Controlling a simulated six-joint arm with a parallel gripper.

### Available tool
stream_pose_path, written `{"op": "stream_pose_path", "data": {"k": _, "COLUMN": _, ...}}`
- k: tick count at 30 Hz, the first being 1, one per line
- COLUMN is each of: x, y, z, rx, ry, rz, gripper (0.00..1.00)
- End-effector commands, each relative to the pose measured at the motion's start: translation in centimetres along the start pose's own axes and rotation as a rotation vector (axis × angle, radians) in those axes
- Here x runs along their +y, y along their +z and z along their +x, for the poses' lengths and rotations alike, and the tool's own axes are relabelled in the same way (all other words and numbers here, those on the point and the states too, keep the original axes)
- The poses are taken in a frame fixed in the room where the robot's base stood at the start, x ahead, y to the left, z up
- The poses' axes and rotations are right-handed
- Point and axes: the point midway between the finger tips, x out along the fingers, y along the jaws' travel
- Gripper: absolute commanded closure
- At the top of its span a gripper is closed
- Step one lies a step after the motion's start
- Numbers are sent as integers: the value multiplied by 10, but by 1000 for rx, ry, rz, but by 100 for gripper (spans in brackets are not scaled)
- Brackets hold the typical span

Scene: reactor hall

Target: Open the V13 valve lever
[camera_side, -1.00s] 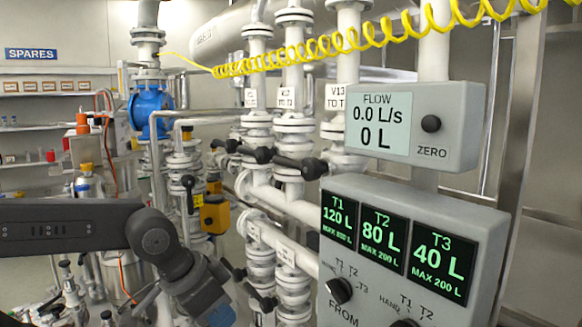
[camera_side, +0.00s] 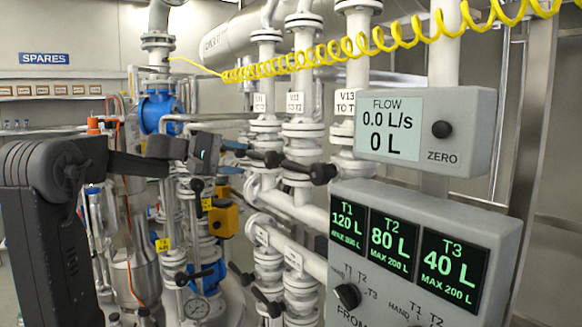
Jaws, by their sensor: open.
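The V13 label (camera_side: 345,103) is on a white vertical pipe, partly cut off by the flow display box. Below it, a black lever (camera_side: 318,172) sticks out to the left from that pipe's white valve body (camera_side: 350,166), roughly level. A similar black lever (camera_side: 268,158) belongs to the pipe to its left. My gripper (camera_side: 240,157) reaches in from the left, open and empty, with its fingers pointing right. In the picture it is just left of the middle lever and left of the V13 lever. The leftmost lever is largely hidden behind it. I cannot tell whether the fingers touch any lever.
The flow display (camera_side: 389,127) reads 0.0 L/s and 0 L. The tank panel (camera_side: 408,250) shows T1 120 L, T2 80 L, T3 40 L. A coiled yellow hose (camera_side: 400,42) hangs above. Lower pipes carry more black levers (camera_side: 268,302). A blue valve body (camera_side: 160,112) stands behind my arm.

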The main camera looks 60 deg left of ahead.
Motion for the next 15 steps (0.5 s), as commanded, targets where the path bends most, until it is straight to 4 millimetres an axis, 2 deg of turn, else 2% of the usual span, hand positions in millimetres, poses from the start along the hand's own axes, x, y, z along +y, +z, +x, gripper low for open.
{"op": "stream_pose_path", "data": {"k": 15, "x": -2, "y": 2, "z": 100, "rx": -8, "ry": -5, "rz": -1, "gripper": 51}}
